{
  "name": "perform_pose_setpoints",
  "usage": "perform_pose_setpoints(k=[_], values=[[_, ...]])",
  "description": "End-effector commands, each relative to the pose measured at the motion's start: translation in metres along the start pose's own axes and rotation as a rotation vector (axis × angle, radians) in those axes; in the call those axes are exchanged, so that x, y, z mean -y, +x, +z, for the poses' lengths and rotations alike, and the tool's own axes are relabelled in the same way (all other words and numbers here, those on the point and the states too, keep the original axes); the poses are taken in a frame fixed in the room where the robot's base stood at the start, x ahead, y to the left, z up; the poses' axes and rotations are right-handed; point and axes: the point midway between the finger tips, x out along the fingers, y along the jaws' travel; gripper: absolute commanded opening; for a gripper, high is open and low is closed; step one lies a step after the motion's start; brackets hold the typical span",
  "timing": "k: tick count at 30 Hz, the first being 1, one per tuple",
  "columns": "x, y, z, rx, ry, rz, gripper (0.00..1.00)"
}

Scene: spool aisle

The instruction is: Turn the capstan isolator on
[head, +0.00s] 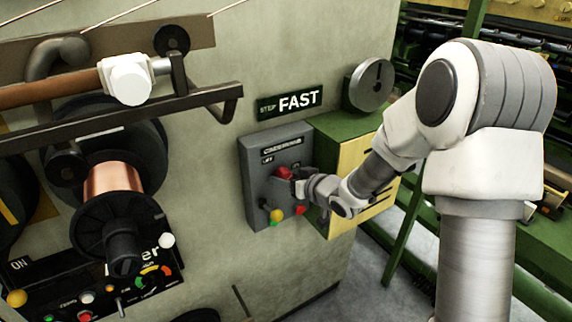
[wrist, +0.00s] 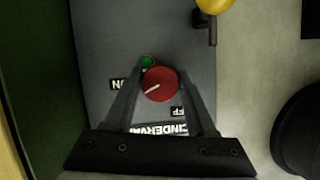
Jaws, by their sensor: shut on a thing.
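A red rotary knob (head: 284,172) sits on a grey switch box (head: 252,160) on the pale machine wall. The knob also shows in the wrist view (wrist: 165,76), where the box's lettering is upside down. A white line on the knob runs left and slightly down, towards the side with the "ON" label (wrist: 118,84). The "OFF" label (wrist: 177,112) is partly covered by a finger. My gripper (wrist: 160,84) is shut on the knob, with one finger on each side. In the head view my gripper (head: 299,182) hides part of the knob's right side.
A yellow-ball lever (head: 277,215) and a red button (head: 300,210) are below the knob. A small green lamp (wrist: 148,62) is beside it. A green and yellow cabinet (head: 355,160) stands right of the box. A copper spool (head: 112,180) and another control panel (head: 85,285) are at left.

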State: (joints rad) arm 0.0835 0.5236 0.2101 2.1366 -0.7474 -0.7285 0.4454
Motion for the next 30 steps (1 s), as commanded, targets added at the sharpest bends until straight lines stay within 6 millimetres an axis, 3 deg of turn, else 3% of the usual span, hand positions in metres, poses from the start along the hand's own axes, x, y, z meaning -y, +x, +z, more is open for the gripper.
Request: perform_pose_setpoints(k=[15, 30], values=[[-0.0007, -0.0008, -0.0031, -0.003, 0.334, -0.138, 0.01], [-0.0003, 0.0006, -0.0008, -0.003, 0.406, -0.169, 0.01]])
